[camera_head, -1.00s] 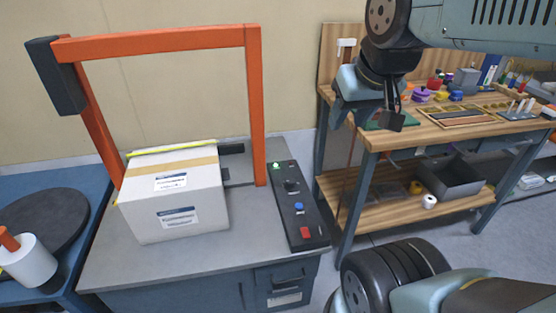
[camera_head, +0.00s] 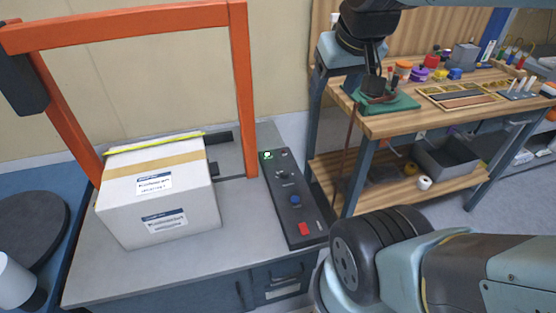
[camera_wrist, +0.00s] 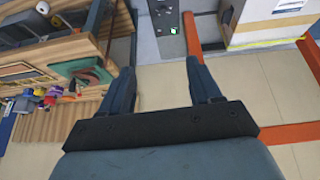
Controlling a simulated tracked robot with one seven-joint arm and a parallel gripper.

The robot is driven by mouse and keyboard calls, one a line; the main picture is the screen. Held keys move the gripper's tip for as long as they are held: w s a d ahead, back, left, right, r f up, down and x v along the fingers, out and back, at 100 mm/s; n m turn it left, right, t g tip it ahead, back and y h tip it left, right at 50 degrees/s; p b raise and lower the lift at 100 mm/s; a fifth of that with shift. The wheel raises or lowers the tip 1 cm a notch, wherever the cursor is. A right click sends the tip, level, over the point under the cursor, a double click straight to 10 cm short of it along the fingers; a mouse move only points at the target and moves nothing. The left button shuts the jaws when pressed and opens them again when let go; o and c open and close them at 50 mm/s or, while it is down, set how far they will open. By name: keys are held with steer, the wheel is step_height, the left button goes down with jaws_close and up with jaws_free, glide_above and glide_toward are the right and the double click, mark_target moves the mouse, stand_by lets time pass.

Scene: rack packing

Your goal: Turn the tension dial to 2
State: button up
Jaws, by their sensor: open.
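The tension dial (camera_head: 283,174) is a small dark knob on the black control panel (camera_head: 291,214). It sits between the lit green button (camera_head: 266,155) and the blue button (camera_head: 295,200); its setting is too small to read. My gripper (camera_head: 376,92) is to the right of the panel, in front of the workbench's green mat in the head view, apart from the dial. In the wrist view my gripper (camera_wrist: 157,62) has its two fingers spread with nothing between them. The panel's end (camera_wrist: 172,32) shows beyond the fingertips there; the dial is not clear.
A white taped box (camera_head: 158,205) stands on the grey table (camera_head: 115,270) under an orange frame (camera_head: 242,90), left of the panel. The workbench (camera_head: 430,120) holds trays and small items. The red button (camera_head: 303,229) is at the panel's near end.

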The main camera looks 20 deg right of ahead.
steer(key=shift+o, duration=0.3)
steer(key=w+d+f+n+g+h, duration=0.1)
steer(key=w+f+n+h, duration=0.1)
steer(key=w+f, duration=0.3)
steer(key=w+n, duration=0.1)
steer(key=w, duration=0.2)
steer(key=shift+w+d+g, duration=0.2)
steer(key=shift+d+g, duration=0.05)
steer(key=shift+g, duration=0.15)
steer(key=n+g+y, duration=0.2)
steer(key=n+g, duration=0.1)
steer(key=n, duration=0.9)
glide_above(284, 171)
steer(key=s, duration=0.1)
step_height(284, 171, down, 29)
steer(key=f, duration=1.3)
steer(key=shift+w+f, duration=0.2)
steer(key=shift+w, duration=0.2)
steer(key=shift+c, duration=0.4)
steer(key=c, duration=1)
